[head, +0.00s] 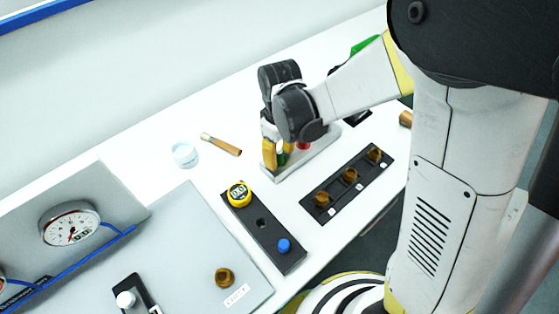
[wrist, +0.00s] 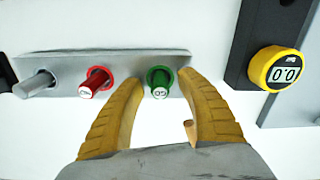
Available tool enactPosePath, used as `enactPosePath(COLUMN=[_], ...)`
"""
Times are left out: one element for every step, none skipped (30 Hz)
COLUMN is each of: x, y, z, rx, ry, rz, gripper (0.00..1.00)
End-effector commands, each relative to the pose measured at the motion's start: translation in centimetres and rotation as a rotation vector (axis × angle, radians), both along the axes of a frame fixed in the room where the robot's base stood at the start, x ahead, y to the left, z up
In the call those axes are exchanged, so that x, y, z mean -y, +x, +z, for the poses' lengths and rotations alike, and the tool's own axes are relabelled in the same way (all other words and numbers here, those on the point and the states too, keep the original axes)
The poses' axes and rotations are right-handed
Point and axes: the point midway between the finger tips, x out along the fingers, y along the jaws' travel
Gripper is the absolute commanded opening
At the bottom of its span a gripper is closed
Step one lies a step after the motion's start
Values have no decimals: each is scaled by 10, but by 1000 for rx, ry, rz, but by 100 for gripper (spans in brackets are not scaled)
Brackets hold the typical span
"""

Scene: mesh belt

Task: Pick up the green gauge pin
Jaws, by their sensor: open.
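The green gauge pin (wrist: 161,81) stands in a grey metal holder (wrist: 125,65), with a pale marked end facing the wrist camera. My gripper (wrist: 160,84) is open, its two tan fingers on either side of the green pin in the wrist view. A gap shows between each finger and the pin; how far the tips reach along it I cannot tell. In the head view the gripper (head: 275,155) is over the holder's near left end, and the green pin (head: 283,157) is mostly hidden by the gripper.
A red pin (wrist: 95,82) and a plain grey pin (wrist: 35,84) share the holder. A black block with a yellow digital gauge (wrist: 283,68) stands to the right. The head view shows a brush (head: 221,144), a white jar (head: 185,154) and a black strip with brown knobs (head: 335,192).

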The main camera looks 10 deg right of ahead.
Motion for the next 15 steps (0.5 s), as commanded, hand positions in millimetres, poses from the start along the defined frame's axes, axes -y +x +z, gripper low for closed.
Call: enactPosePath(x=[0, 0, 0, 0, 0, 0, 0, 0, 0, 0, 0, 0, 0, 0, 0], y=[0, 0, 0, 0, 0, 0, 0, 0, 0, 0, 0, 0, 0, 0, 0], z=[1, 1, 1, 1, 1, 1, 1, 1, 1, 1, 1, 1, 1, 1, 1], rx=[0, 0, 0, 0, 0, 0, 0, 0, 0, 0, 0, 0, 0, 0, 0], ry=[0, 0, 0, 0, 0, 0, 0, 0, 0, 0, 0, 0, 0, 0, 0], rz=[0, 0, 0, 0, 0, 0, 0, 0, 0, 0, 0, 0, 0, 0, 0], gripper=[44, 44, 44, 44, 36, 24, 15, 6, 0, 0, 0, 0, 0, 0, 0])
